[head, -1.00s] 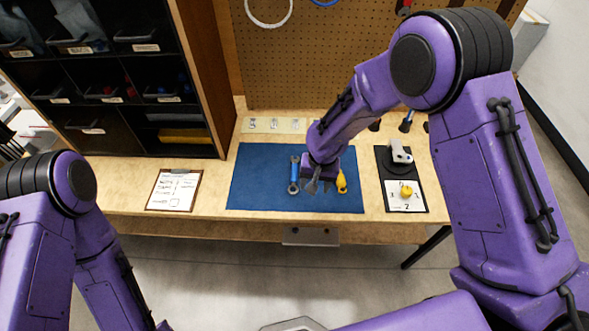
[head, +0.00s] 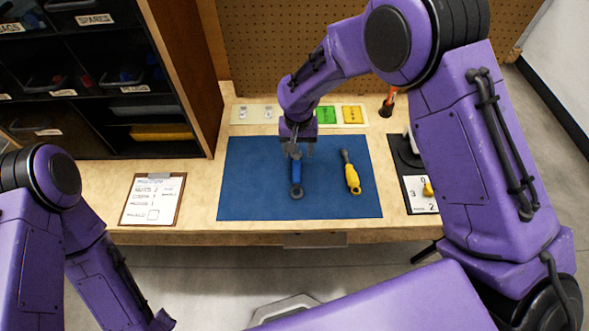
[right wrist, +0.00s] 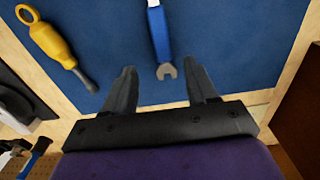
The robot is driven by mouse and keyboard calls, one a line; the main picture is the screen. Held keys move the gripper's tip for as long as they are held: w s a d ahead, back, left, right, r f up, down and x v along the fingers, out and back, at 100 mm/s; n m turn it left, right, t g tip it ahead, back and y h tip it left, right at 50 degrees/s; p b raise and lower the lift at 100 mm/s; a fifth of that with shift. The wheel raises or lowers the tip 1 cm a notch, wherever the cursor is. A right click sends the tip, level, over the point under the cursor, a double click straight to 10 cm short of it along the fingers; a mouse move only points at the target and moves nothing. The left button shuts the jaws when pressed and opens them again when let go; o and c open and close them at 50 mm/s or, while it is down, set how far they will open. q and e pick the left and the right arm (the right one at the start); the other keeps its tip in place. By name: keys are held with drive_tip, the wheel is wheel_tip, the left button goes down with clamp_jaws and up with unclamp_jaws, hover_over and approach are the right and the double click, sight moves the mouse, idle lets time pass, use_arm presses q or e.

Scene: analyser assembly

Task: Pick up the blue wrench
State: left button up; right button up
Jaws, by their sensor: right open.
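The blue wrench (head: 297,178) lies on the blue mat (head: 245,190), its ring end toward the mat's front edge. In the right wrist view the wrench (right wrist: 160,38) shows its blue handle and grey open jaw end. My right gripper (head: 297,153) is over the wrench's far end in the head view. In the right wrist view its two fingers (right wrist: 163,80) are apart, one on each side of the wrench's jaw end, with nothing between them gripped. My left arm is at the left of the head view, but its gripper is not visible.
A yellow-handled screwdriver (head: 351,176) lies right of the wrench on the mat. A clipboard (head: 153,199) lies left of the mat. A black board with a number card (head: 420,207) is at the right. A drawer cabinet (head: 150,105) and pegboard (head: 260,55) stand behind.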

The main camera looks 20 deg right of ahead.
sight(297, 169)
drive_tip(key=shift+f, duration=0.65)
drive_tip(key=f, duration=0.1)
drive_tip(key=f+p, duration=0.1)
drive_tip(key=f, duration=0.1)
drive_tip(key=s+f+p, duration=0.1)
drive_tip(key=shift+a+f, duration=0.3)
drive_tip(key=shift+f, duration=0.05)
drive_tip(key=shift+w+f, duration=0.1)
drive_tip(key=shift+f, duration=0.4)
drive_tip(key=shift+r, duration=0.1)
clamp_jaws()
